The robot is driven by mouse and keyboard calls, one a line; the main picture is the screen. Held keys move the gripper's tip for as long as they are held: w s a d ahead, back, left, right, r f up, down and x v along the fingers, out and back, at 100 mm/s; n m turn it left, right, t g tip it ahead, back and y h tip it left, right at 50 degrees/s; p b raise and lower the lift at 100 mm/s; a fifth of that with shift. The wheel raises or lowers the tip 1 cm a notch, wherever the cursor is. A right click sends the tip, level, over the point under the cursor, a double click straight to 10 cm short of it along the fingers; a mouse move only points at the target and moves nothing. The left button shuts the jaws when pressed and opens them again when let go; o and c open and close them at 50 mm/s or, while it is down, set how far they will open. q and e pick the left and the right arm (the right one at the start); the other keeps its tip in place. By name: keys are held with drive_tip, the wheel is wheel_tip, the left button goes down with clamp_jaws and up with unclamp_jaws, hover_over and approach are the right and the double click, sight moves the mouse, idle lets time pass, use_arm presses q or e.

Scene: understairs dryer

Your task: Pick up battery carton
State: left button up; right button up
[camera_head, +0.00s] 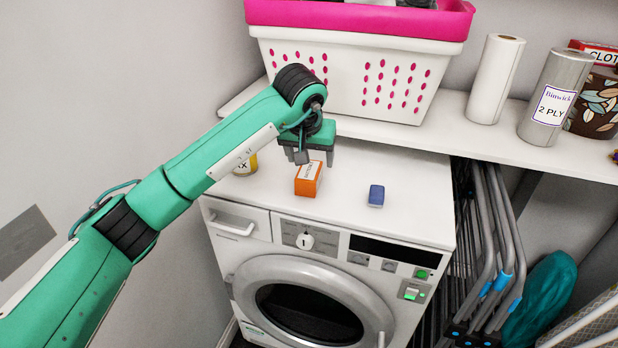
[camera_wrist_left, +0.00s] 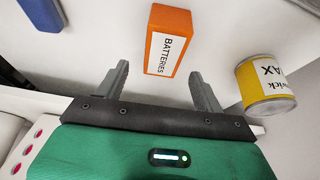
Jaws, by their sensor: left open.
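The battery carton (camera_head: 308,179) is a small orange box with a white label, standing on the white top of the dryer (camera_head: 380,200). In the left wrist view the carton (camera_wrist_left: 168,40) shows its "BATTERIES" label and lies ahead of the fingers, in line with the gap between them. My left gripper (camera_head: 308,157) is open and empty, just behind and above the carton in the head view. In the wrist view the open fingers of the left gripper (camera_wrist_left: 158,88) do not touch the carton. My right gripper is not in view.
A yellow wax tin (camera_head: 246,165) stands left of the carton, partly behind my arm; it also shows in the wrist view (camera_wrist_left: 265,84). A blue block (camera_head: 376,195) lies to the right. A pink-and-white basket (camera_head: 345,75) and paper rolls (camera_head: 495,80) stand on the shelf (camera_head: 440,125) behind.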

sight(310, 166)
use_arm(q)
drive_tip(key=x, duration=0.4)
drive_tip(key=shift+a+f, duration=0.1)
drive_tip(key=shift+f, duration=0.15)
drive_tip(key=shift+c, duration=1.3)
drive_tip(key=c, duration=0.9)
drive_tip(key=shift+c, duration=0.2)
drive_tip(key=shift+r, duration=0.1)
